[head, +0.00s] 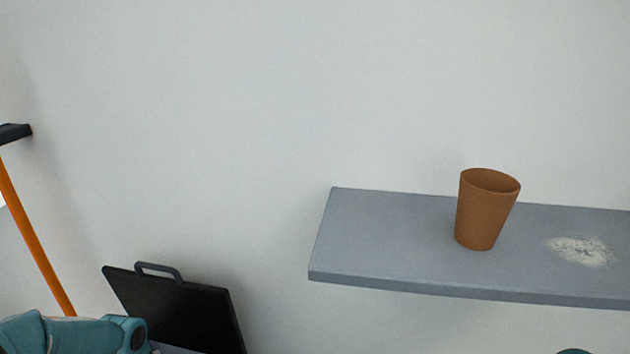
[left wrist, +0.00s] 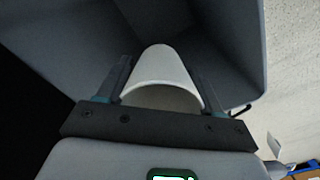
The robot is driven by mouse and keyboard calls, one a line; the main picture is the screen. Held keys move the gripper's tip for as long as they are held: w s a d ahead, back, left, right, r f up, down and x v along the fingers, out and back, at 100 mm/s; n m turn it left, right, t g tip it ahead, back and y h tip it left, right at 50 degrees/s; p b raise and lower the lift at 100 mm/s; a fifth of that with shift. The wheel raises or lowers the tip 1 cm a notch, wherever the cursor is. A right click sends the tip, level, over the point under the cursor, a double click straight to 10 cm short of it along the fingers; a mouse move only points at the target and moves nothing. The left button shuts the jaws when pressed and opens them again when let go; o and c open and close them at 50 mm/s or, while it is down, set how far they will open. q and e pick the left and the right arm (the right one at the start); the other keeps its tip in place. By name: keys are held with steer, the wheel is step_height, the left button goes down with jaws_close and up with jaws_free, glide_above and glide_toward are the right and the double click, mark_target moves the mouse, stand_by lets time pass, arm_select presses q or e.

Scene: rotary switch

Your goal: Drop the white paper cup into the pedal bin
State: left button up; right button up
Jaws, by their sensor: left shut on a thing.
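The white paper cup (left wrist: 160,68) is between the two fingers of my left gripper (left wrist: 163,82), which is shut on it. Its open rim faces the wrist camera. Around and beyond the cup in the left wrist view are grey inner walls of the pedal bin (left wrist: 236,45). In the head view, the bin's black lid (head: 190,318) with its handle stands raised at the lower left. The bin's body is mostly below the picture there, and the cup and my left gripper's fingers are hidden. My right gripper is not in view.
A grey shelf (head: 385,225) on the right holds a brown cup (head: 485,212) and a patch of white powder (head: 580,251). An orange pole with a dark head (head: 36,235) leans at the far left. The pale wall between is bare.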

arm_select(q)
steer(key=shift+f+b, duration=0.35)
steer(key=shift+f, duration=0.5)
steer(key=o, duration=1.1)
step_height(320, 180, up, 16)
steer(key=p, duration=0.5)
steer(key=shift+r, duration=0.2)
steer(key=shift+s, duration=0.1)
